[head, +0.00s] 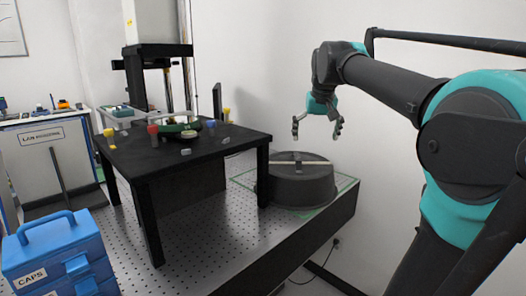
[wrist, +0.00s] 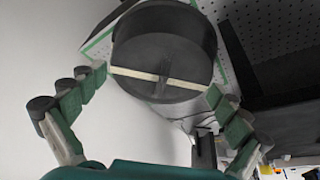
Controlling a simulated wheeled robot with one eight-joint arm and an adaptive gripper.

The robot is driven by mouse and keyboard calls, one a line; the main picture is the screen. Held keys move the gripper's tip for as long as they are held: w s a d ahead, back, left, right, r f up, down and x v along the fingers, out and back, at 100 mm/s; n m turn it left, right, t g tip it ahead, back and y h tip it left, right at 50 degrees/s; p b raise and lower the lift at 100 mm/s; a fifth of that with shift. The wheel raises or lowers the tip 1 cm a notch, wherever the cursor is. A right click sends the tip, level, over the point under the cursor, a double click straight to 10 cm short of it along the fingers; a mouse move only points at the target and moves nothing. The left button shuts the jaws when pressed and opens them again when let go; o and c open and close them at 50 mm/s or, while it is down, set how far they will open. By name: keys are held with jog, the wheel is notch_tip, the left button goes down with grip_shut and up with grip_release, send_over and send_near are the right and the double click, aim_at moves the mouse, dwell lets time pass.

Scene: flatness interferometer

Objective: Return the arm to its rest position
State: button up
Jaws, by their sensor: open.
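My arm extends from the right side of the head view, and my gripper (head: 317,131) hangs from its end with the fingers pointing down. The gripper is open and empty. It is above a dark round drum-like part (head: 297,184) with a pale bar across its top, and there is a gap between them. In the wrist view my two spread fingers (wrist: 150,95) frame the same dark round part (wrist: 190,30), with nothing between the fingertips.
Small coloured items sit on the table. A blue caps case (head: 58,250) is at the lower left. A white wall is behind my gripper.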

jog(key=s+d+f, duration=0.1)
jog(key=s+f, duration=0.3)
jog(key=f, duration=0.7)
jog(key=s+f, duration=0.4)
jog(key=f, duration=0.7)
jog(key=s+d+f, duration=0.1)
jog(key=s+f, duration=1.3)
jog(key=f, duration=0.1)
jog(key=shift+f, duration=0.2)
jog(key=shift+s, duration=0.1)
